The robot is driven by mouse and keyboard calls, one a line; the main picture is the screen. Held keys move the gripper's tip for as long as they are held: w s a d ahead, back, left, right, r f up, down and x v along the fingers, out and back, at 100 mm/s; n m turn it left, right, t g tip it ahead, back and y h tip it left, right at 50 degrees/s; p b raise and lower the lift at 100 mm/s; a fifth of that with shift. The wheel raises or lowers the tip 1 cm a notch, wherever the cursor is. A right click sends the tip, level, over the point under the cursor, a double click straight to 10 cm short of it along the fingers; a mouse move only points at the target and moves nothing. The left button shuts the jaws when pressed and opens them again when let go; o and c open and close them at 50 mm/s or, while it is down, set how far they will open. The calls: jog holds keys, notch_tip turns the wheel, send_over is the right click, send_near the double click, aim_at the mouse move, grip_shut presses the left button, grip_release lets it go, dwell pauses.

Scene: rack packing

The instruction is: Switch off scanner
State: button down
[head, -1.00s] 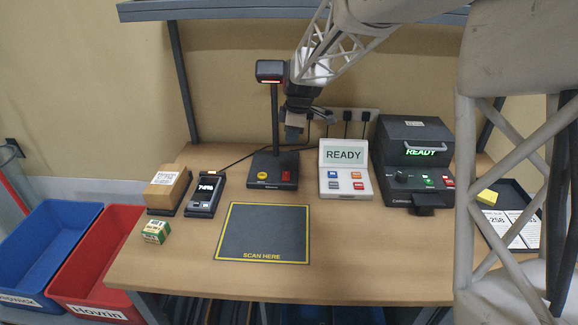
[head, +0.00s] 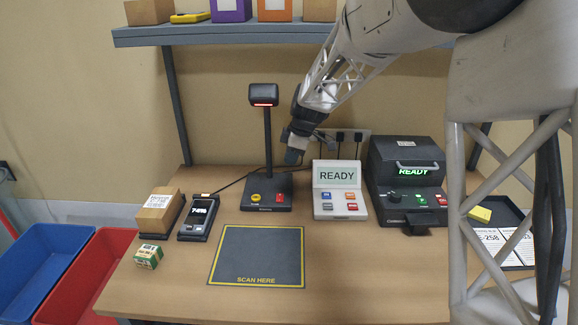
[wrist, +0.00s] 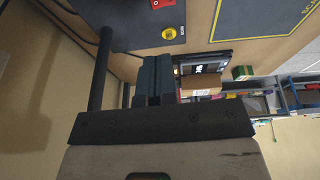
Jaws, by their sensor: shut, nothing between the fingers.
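The scanner is a black post on a flat base (head: 248,203), with a scan head (head: 263,95) on top showing a lit red strip. A round yellow button (head: 256,198) and a red rocker switch (head: 280,198) sit on the base. In the wrist view the red switch (wrist: 163,4) is at the top edge, with the yellow button (wrist: 168,35) below it. My gripper (head: 292,157) is shut and empty, pointing down, above and slightly right of the red switch and apart from it. Its closed fingers (wrist: 160,75) also show in the wrist view.
A READY display panel (head: 338,176) with coloured buttons and a dark machine (head: 405,170) stand right. A handheld terminal (head: 198,218), brown box (head: 160,212) and small green box (head: 148,256) are left. The scan mat (head: 257,240) is clear. A shelf (head: 210,35) runs overhead.

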send_near(280, 199)
jog(key=f, duration=0.1)
jog(key=w+a+f, duration=0.1)
jog(key=f, duration=0.1)
jog(key=w+a+f, duration=0.1)
jog(key=shift+f, duration=1.3)
jog(key=shift+w, duration=0.1)
jog(key=shift+w+f+g, duration=0.1)
jog(key=shift+f+g, duration=0.15)
jog(key=shift+g, duration=0.25)
jog(key=shift+s, duration=0.3)
jog(key=shift+s+r, duration=0.2)
jog(key=shift+s, duration=0.35)
